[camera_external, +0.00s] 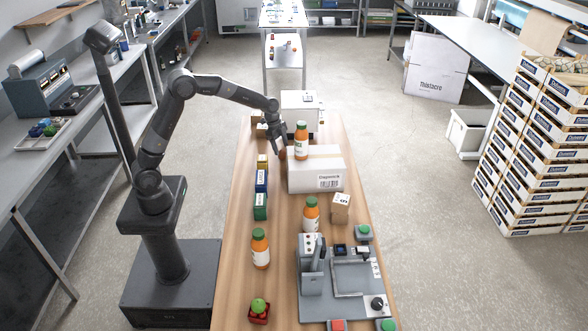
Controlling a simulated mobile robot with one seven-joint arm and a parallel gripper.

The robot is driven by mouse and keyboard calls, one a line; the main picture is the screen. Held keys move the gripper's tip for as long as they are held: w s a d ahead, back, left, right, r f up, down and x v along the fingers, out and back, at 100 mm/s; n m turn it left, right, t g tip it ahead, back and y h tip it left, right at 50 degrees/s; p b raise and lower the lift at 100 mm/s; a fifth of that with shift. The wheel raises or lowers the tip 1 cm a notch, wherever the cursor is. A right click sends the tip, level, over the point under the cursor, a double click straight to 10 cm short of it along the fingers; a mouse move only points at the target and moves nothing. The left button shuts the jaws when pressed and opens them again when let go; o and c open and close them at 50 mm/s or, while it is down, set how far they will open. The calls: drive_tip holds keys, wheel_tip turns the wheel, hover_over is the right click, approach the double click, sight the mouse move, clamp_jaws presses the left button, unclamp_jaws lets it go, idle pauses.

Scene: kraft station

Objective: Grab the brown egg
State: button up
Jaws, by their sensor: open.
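A small reddish-brown rounded thing (283,154), which looks like the brown egg, is at the left edge of a white box (316,178) on the wooden table (222,285). It is small and partly covered by my gripper, so I cannot tell exactly what it rests on. My gripper (280,146) points down right over it, with its fingers open. I cannot tell whether the fingers touch it.
A white machine (301,113) is behind. Small boxes (261,181) line the left. More orange bottles (260,250), a cardboard box (340,207) and a grey device (343,283) stand nearer.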

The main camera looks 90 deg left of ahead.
sight(281, 152)
drive_tip(key=shift+s+x, duration=0.2)
drive_tip(key=shift+x, duration=1.65)
drive_tip(key=shift+d, duration=0.1)
drive_tip(key=c, duration=0.8)
drive_tip(key=shift+c, duration=0.2)
